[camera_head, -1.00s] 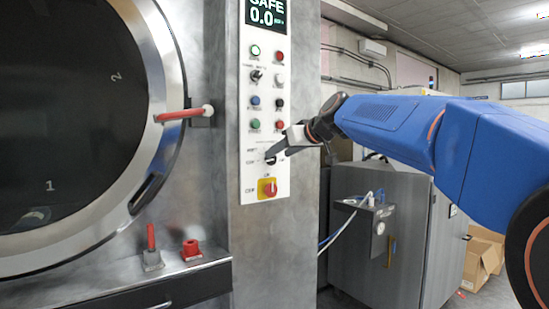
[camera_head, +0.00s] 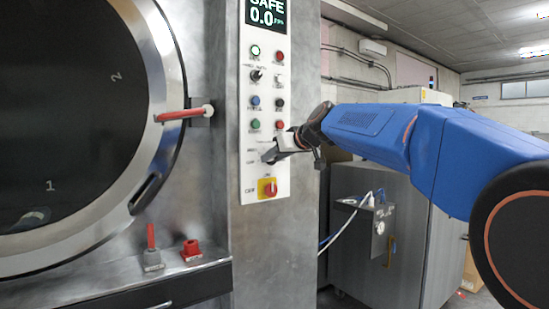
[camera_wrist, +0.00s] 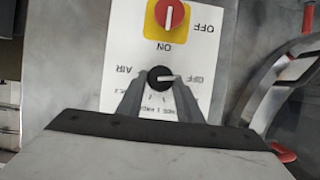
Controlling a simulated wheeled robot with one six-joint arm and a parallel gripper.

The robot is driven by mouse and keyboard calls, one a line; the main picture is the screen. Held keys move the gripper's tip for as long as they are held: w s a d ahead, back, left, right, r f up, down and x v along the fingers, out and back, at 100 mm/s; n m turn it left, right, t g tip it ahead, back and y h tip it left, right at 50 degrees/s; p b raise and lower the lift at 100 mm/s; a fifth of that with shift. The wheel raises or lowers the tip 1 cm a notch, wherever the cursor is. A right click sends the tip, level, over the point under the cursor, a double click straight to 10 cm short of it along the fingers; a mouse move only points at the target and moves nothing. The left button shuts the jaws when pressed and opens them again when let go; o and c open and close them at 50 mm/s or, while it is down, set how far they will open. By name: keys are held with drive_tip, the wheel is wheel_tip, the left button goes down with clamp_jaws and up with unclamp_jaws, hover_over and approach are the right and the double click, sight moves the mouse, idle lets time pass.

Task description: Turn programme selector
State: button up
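The programme selector is a small round black knob with a pale pointer, low on the white control panel (camera_head: 250,185). In the wrist view the selector (camera_wrist: 158,78) lies between my gripper's fingertips (camera_wrist: 160,80), with its pointer towards the right. The gripper is open, one finger on each side of the knob; whether either finger touches it I cannot tell. In the head view my gripper (camera_head: 272,155) is at the panel and hides most of the knob.
A red rotary switch on a yellow plate (camera_head: 267,188) is just below the selector; it also shows in the wrist view (camera_wrist: 170,14). Buttons and a display (camera_head: 266,12) are above. The round door (camera_head: 75,110) with its red handle (camera_head: 180,114) is left.

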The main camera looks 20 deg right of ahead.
drive_tip(key=shift+w+d+f+m+y, duration=0.1)
drive_tip(key=shift+d+f+m+y, duration=0.1)
drive_tip(key=shift+m+y, duration=1.35)
drive_tip(key=shift+w+d+f+m+y, duration=0.15)
drive_tip(key=shift+m+y, duration=0.55)
drive_tip(key=shift+m, duration=1.6)
drive_tip(key=shift+s+d+f+m+y, duration=0.1)
drive_tip(key=shift+d+m+y, duration=0.1)
drive_tip(key=shift+m+y, duration=1.35)
drive_tip(key=shift+m+h, duration=0.4)
drive_tip(key=shift+m, duration=0.1)
drive_tip(key=o, duration=1)
